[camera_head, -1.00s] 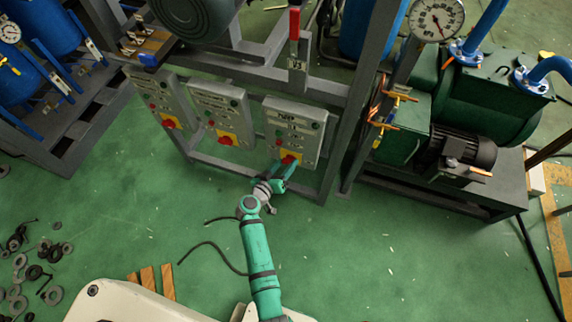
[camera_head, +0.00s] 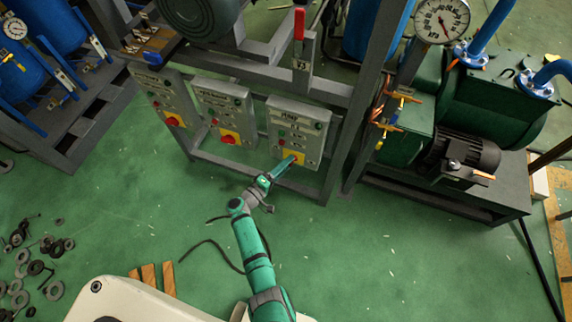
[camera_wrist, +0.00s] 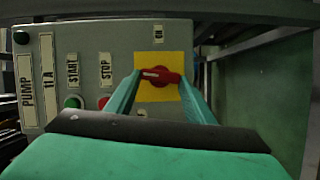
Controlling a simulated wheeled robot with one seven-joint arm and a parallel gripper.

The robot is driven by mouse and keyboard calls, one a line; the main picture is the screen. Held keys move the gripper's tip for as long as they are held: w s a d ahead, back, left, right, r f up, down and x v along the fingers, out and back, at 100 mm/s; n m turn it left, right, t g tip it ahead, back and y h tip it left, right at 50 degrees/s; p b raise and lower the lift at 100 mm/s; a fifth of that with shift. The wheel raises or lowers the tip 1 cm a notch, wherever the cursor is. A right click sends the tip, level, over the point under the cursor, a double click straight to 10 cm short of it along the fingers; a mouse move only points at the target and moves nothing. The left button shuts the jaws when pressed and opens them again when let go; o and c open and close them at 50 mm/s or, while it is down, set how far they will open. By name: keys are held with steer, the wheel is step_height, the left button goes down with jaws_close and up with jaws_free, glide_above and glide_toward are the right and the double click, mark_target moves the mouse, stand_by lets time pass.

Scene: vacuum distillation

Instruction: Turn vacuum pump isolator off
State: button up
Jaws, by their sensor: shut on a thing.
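The isolator is a red rotary knob (camera_wrist: 160,76) on a yellow plate (camera_wrist: 157,97), on a grey panel (camera_wrist: 88,65) labelled PUMP in the wrist view. Its handle lies roughly level, with a white mark toward its left end. My gripper (camera_wrist: 162,80) has one finger on each side of the knob and is shut on it. In the head view, my gripper (camera_head: 290,161) reaches the yellow plate at the bottom of the rightmost panel (camera_head: 298,122), mostly covering the knob.
Green START (camera_wrist: 73,102) and red STOP (camera_wrist: 104,102) buttons sit left of the knob. Two similar panels (camera_head: 225,115) (camera_head: 164,98) are further left on the frame. A frame post (camera_head: 358,110) and green pump (camera_head: 488,105) stand to the right. The floor in front is mostly clear.

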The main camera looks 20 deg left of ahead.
steer(key=shift+f+n, duration=0.1)
steer(key=shift+n, duration=0.8)
steer(key=o, duration=1.1)
steer(key=shift+c, duration=0.2)
steer(key=shift+s, duration=0.1)
steer(key=v, duration=1)
steer(key=shift+s+a+f, duration=0.2)
steer(key=shift+s+f, duration=0.05)
steer(key=shift+s, duration=0.05)
